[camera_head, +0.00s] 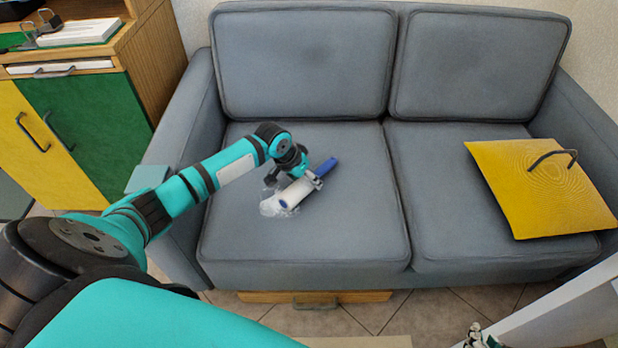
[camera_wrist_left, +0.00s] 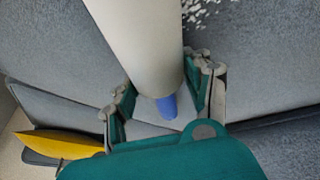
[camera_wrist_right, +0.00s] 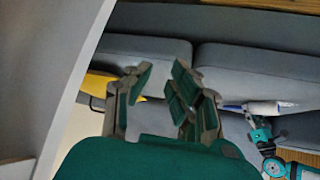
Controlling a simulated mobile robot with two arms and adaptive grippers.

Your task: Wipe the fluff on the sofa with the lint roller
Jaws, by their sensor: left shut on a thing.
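The lint roller (camera_head: 297,192) has a white roll and a blue handle, and is over the left seat cushion of the grey sofa (camera_head: 340,243). My left gripper (camera_head: 307,178) is shut on it near the handle end. In the left wrist view the white roll (camera_wrist_left: 137,40) points away from the fingers (camera_wrist_left: 160,100). White fluff (camera_head: 272,208) lies on the cushion beside and partly under the roll; it also shows as white specks (camera_wrist_left: 200,10) in the left wrist view. I cannot tell whether the roll touches the cushion. My right gripper (camera_wrist_right: 157,82) is open and empty, away from the sofa.
A wooden cabinet (camera_head: 160,70) with green and yellow doors stands left of the sofa. A white edge (camera_head: 560,310) is at the lower right. The middle of the seat is clear.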

